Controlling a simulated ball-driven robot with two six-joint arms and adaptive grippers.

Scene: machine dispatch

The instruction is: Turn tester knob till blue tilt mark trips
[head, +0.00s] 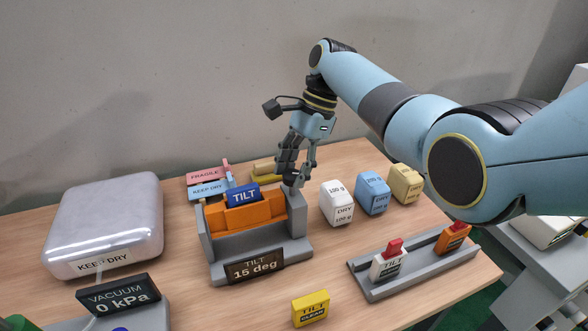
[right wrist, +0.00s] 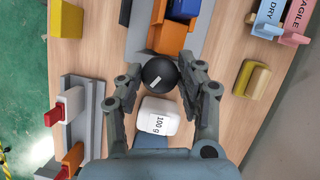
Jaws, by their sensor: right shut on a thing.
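The tilt tester (head: 214,252) is a grey frame on the table with an orange cradle (head: 222,219) between its side posts. The blue TILT mark (head: 243,196) sits in the cradle and looks still seated there. My right gripper (head: 291,177) is at the tester's right post, shut on the knob. In the right wrist view the round black knob (right wrist: 159,72) with a white line lies between its two fingers. The blue mark (right wrist: 185,8) is partly cut off there. My left gripper is not in view.
A grey rail (head: 415,271) holds two tilt markers. A yellow CLEAR block (head: 310,308) is in front. A silver case (head: 105,222) and vacuum display (head: 119,297) stand left. Pink and blue labelled blocks (head: 207,178) lie behind.

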